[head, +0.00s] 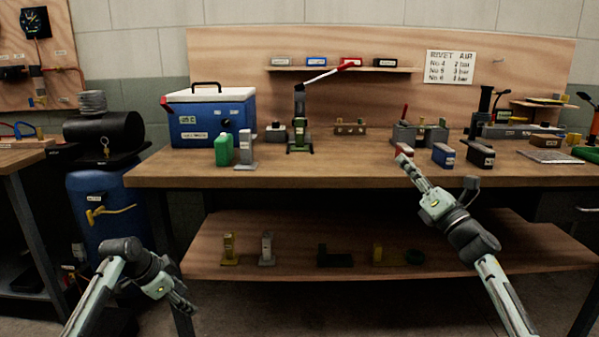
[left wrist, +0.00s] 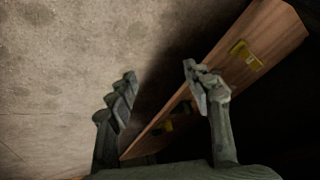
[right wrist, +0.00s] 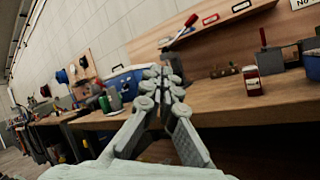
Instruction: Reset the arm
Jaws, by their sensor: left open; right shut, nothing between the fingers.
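My left gripper (head: 181,299) hangs low at the left, in front of the lower shelf's left end, pointing down. In the left wrist view its two fingers (left wrist: 160,85) are spread apart with nothing between them, above the concrete floor and the shelf edge. My right gripper (head: 402,160) is raised to the front edge of the workbench (head: 330,175). In the right wrist view its fingers (right wrist: 160,75) are closed together and hold nothing.
A blue cooler (head: 212,118), a green bottle (head: 223,150) and a lever press (head: 299,120) stand on the bench. The lower shelf (head: 300,264) holds several small fixtures. A blue barrel (head: 95,205) stands at the left.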

